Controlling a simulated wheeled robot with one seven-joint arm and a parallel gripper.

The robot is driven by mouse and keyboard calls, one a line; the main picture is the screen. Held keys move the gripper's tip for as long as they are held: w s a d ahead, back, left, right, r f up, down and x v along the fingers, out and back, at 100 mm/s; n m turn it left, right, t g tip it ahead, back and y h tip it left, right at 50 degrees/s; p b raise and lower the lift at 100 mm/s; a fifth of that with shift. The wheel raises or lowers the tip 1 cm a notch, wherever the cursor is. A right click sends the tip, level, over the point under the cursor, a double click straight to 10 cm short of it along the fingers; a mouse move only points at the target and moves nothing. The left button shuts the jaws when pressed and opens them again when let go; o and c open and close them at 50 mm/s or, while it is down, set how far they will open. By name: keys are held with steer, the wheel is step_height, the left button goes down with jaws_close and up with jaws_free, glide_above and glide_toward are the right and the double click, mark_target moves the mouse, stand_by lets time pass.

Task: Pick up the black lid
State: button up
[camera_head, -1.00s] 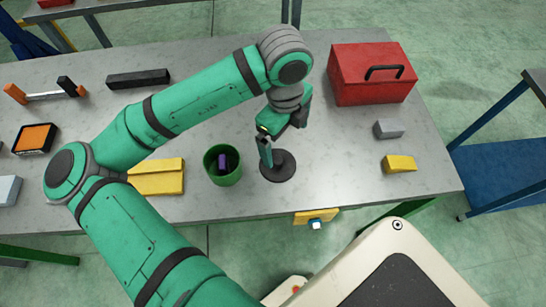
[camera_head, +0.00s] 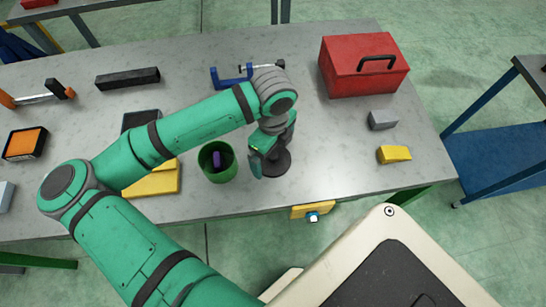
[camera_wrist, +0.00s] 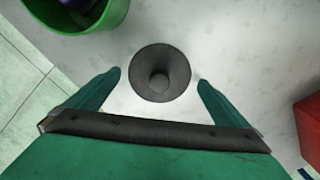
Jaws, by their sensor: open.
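The black lid (camera_head: 279,166) is a round dark disc with a knob in its middle, lying flat on the grey table. In the wrist view the whole lid (camera_wrist: 160,73) shows just beyond my fingertips, centred between them. My gripper (camera_wrist: 160,78) is open and empty, with one finger to each side of the lid's line. In the head view my gripper (camera_head: 262,160) is low over the lid and hides its left part. I cannot tell whether the fingers touch the table.
A green pot (camera_head: 230,170) holding a purple thing stands just left of the lid. A red toolbox (camera_head: 345,82) stands at the back right. A grey block (camera_head: 382,120) and a yellow block (camera_head: 394,154) lie to the right. A blue clamp (camera_head: 230,80) lies behind.

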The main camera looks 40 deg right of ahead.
steer(key=shift+f, duration=0.5)
steer(key=c, duration=1)
steer(key=shift+r, duration=0.1)
steer(key=shift+c, duration=0.2)
